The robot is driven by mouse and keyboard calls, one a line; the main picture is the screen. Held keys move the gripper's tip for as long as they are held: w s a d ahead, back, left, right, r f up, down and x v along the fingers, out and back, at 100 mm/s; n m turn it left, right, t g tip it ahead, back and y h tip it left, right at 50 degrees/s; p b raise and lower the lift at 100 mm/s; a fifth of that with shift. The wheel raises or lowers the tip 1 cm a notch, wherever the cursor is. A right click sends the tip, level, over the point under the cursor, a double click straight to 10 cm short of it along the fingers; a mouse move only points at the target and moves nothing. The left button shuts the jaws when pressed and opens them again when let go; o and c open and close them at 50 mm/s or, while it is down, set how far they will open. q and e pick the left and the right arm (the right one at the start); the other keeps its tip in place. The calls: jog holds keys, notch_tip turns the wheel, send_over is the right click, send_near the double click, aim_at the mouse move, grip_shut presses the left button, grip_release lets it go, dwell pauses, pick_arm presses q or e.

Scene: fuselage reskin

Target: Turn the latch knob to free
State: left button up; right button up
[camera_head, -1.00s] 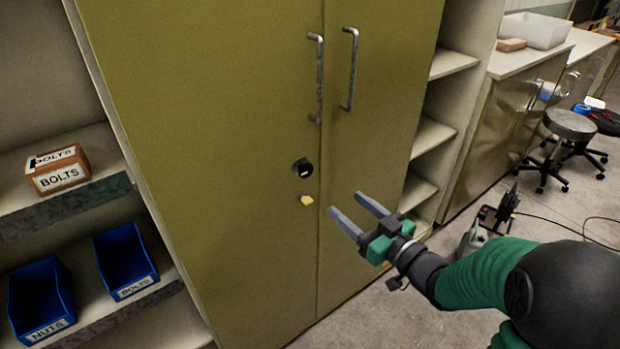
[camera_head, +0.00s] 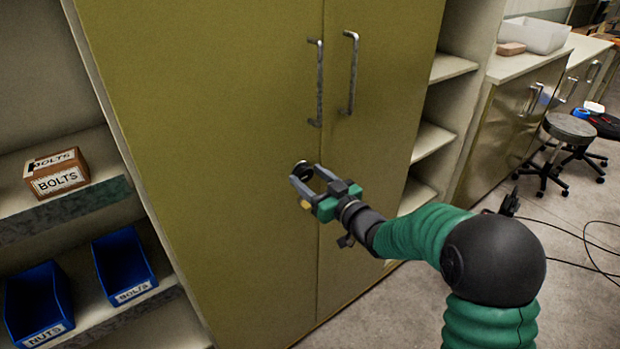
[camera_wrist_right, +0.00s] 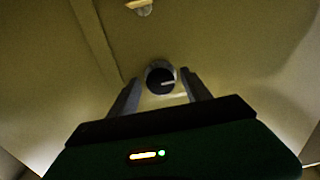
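The latch knob (camera_head: 302,169) is a small dark round knob on the left door of the olive cabinet (camera_head: 220,120), near the seam between the doors. My right gripper (camera_head: 305,180) is open in front of it, and its fingers partly cover it in the head view. In the right wrist view the knob (camera_wrist_right: 160,78) has a pale mark pointing right. It lies between the fingertips (camera_wrist_right: 160,88); I cannot tell whether they touch it. A small yellowish tag (camera_head: 305,204) is just below the knob, partly behind a finger. My left gripper is not in view.
Two metal door handles (camera_head: 319,85) stand out above the knob. On the left, shelves hold a BOLTS box (camera_head: 57,174) and blue bins (camera_head: 124,265). On the right are open shelves (camera_head: 430,140), a stool (camera_head: 569,128) and cables on the floor.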

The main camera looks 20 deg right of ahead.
grip_shut()
jog(key=n+b, duration=0.3)
jog(key=shift+f, duration=0.25)
jog(key=n+b, duration=0.4)
jog(key=n, duration=0.1)
jog(key=shift+b, duration=0.35)
jog(key=n+b, duration=0.5)
jog(key=shift+n, duration=0.4)
jog(key=shift+n+b, duration=1.65)
jog(key=shift+n, duration=0.45)
